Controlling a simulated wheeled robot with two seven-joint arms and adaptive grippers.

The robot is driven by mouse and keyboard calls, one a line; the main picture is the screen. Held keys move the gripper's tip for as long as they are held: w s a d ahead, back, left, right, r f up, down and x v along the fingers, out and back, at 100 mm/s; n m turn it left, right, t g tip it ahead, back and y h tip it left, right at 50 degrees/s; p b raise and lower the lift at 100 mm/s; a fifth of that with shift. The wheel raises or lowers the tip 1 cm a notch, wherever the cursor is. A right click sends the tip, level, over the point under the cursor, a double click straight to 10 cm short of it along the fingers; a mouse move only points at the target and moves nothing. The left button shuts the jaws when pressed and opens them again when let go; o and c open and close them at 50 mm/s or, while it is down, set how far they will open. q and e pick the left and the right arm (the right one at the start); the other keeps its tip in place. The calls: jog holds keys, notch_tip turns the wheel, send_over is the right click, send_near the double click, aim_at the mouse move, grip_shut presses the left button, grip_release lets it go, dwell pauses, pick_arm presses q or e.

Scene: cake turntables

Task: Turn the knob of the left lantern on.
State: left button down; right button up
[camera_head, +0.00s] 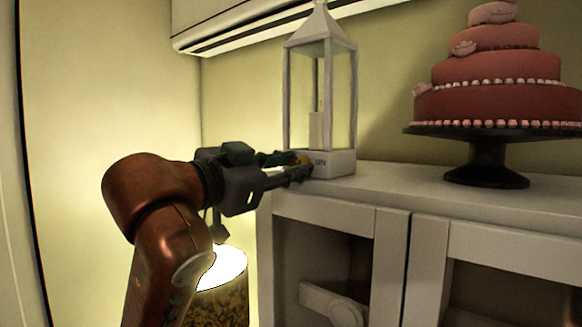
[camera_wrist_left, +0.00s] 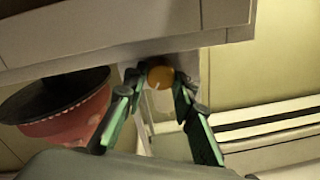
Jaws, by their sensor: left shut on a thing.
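A white lantern (camera_head: 356,95) with glass sides and a pale candle (camera_head: 317,131) stands upright at the left end of the white cabinet top. No flame shows on the candle. The orange-yellow round knob (camera_head: 303,158) is on the lantern's base, beside a small dark marking too small to read. In the left wrist view the knob (camera_wrist_left: 160,77) lies between the fingertips. My left gripper (camera_head: 297,166) reaches in from the left and is shut on the knob; its fingers (camera_wrist_left: 160,88) partly hide it in the head view. My right gripper is not in view.
A tiered pink-red cake (camera_head: 497,102) on a dark stand (camera_head: 487,168) is to the right of the lantern on the cabinet (camera_head: 400,186). A lit patterned lampshade (camera_head: 222,300) is below my left arm. A white overhead unit (camera_head: 235,22) hangs above.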

pick_arm(q)
jog(key=shift+f, duration=0.1)
jog(key=c, duration=1.6)
grip_release()
